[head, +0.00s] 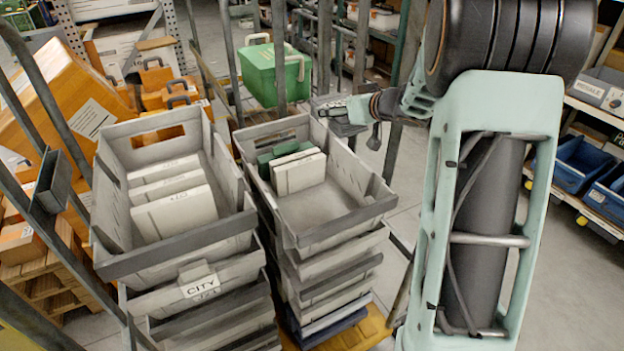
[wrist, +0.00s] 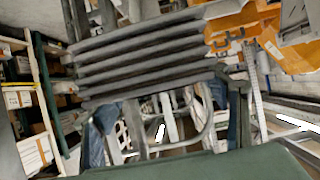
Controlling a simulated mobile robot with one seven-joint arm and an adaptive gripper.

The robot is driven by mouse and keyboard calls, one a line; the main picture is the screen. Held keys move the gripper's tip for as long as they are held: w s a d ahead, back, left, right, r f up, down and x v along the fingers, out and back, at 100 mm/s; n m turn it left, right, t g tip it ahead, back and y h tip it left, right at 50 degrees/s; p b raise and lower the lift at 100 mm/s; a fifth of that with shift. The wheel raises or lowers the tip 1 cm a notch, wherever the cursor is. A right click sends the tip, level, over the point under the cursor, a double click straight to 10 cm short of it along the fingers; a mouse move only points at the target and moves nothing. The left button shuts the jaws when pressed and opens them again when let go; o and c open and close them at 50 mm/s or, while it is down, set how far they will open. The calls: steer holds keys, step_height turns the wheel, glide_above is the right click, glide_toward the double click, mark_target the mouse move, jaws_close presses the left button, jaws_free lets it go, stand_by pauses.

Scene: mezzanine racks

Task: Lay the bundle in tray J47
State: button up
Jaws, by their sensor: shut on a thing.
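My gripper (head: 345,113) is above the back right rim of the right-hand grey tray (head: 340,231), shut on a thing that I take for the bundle. In the head view it is small and mostly hidden by the gripper. In the wrist view a dark green flat surface (wrist: 200,165) fills the bottom edge, probably the held bundle. The right-hand tray holds white bundles (head: 299,172) and a dark green one at its back, with bare floor in front. The left-hand grey tray (head: 175,262) holds several white bundles (head: 175,215). No label reading J47 is legible.
Both trays top stacks between upright posts. The left stack carries a label reading CITY (head: 200,285), its second line unclear. A green lidded box (head: 272,72) stands behind. Orange cases (head: 165,85) are at left; blue bins (head: 582,165) sit on a shelf at right.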

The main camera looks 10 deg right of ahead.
steer(key=s+a+f+b, duration=0.5)
steer(key=s+a+f, duration=0.2)
steer(key=f, duration=0.4)
steer(key=shift+s+a+f+b, duration=0.25)
steer(key=shift+s+f+b, duration=0.05)
steer(key=shift+s+b, duration=0.1)
steer(key=shift+f+b, duration=0.45)
steer(key=shift+f, duration=0.15)
